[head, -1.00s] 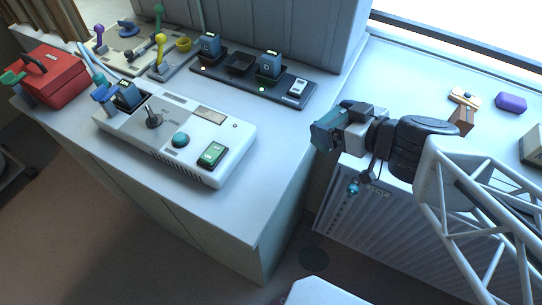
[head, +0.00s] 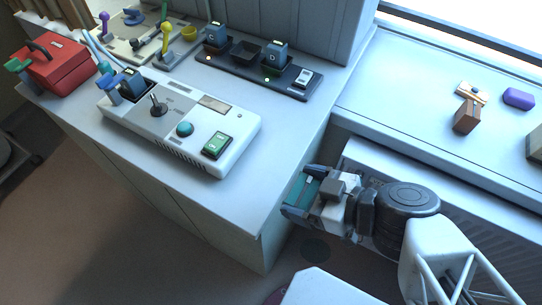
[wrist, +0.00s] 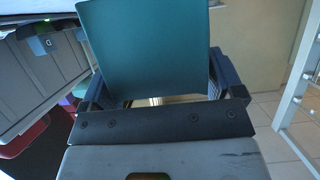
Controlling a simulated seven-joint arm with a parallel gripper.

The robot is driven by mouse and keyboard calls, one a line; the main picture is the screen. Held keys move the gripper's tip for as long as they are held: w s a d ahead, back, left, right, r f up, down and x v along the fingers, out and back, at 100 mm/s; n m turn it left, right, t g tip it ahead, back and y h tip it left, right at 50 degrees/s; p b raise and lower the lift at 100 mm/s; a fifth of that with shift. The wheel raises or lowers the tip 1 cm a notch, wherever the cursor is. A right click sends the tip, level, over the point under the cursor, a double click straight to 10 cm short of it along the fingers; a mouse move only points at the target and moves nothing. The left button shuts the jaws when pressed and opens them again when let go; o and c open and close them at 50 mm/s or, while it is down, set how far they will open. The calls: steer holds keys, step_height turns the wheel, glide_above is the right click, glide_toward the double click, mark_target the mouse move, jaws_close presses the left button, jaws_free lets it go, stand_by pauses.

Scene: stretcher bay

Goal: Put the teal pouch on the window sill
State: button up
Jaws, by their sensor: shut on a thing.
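My gripper (head: 299,194) is in front of the white counter's right end, lower in the picture than the window sill. It is shut on the teal pouch (wrist: 145,45), which fills the space between the blue fingers in the wrist view. In the head view only a part of the teal pouch (head: 305,187) shows between the fingers. The window sill (head: 400,95) is the pale ledge under the window at the upper right, apart from the gripper and pouch.
A brown block (head: 467,117), a small orange-and-white item (head: 472,92) and a purple item (head: 518,99) lie on the sill's right part; its left part is clear. A white control box (head: 180,125), a black dock (head: 258,75) and a red case (head: 58,66) stand on the counter.

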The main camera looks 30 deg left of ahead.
steer(key=shift+a, duration=0.1)
steer(key=w+a+f, duration=0.1)
steer(key=w+a, duration=0.9)
steer(key=a, duration=0.2)
steer(key=shift+a+f, duration=0.2)
stand_by(0.3)
steer(key=shift+f, duration=0.1)
steer(key=shift+f, duration=1.7)
steer(key=shift+f, duration=0.1)
steer(key=o, duration=0.8)
